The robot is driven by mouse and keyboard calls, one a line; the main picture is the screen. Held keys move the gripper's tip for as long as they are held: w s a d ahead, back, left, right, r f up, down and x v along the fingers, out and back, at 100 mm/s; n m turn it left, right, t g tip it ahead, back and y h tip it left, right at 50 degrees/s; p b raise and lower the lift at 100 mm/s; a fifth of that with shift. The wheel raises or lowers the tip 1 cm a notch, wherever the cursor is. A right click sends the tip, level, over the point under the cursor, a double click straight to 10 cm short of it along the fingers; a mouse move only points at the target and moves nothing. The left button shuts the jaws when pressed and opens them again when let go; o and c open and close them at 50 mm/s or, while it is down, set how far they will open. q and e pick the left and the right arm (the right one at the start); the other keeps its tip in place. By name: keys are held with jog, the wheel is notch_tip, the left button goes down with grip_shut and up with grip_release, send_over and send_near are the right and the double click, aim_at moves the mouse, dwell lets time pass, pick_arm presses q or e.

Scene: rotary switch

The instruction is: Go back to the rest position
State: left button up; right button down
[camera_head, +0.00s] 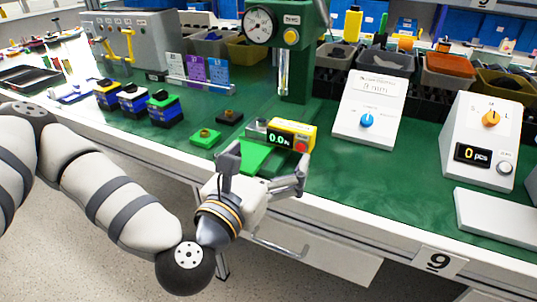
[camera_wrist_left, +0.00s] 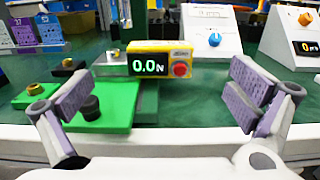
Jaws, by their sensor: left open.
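My left gripper (camera_head: 262,172) is at the front edge of the green workbench in the head view. Its fingers are spread wide with nothing between them; in the left wrist view the open fingers (camera_wrist_left: 160,100) frame the yellow force gauge (camera_wrist_left: 160,60), which reads 0.0 N. The rotary switch box with a blue knob (camera_head: 367,121) stands to the right of the gripper, apart from it. A second white box with an orange knob (camera_head: 491,118) and a "0 pcs" display stands farther right. My right gripper is not in view.
A green plate (camera_head: 250,155) lies by the gauge, partly behind the gripper. A green press (camera_head: 295,60) with a dial stands behind. Several small blue-and-black blocks (camera_head: 133,103) sit to the left. Bins (camera_head: 449,72) line the back. The floor in front is clear.

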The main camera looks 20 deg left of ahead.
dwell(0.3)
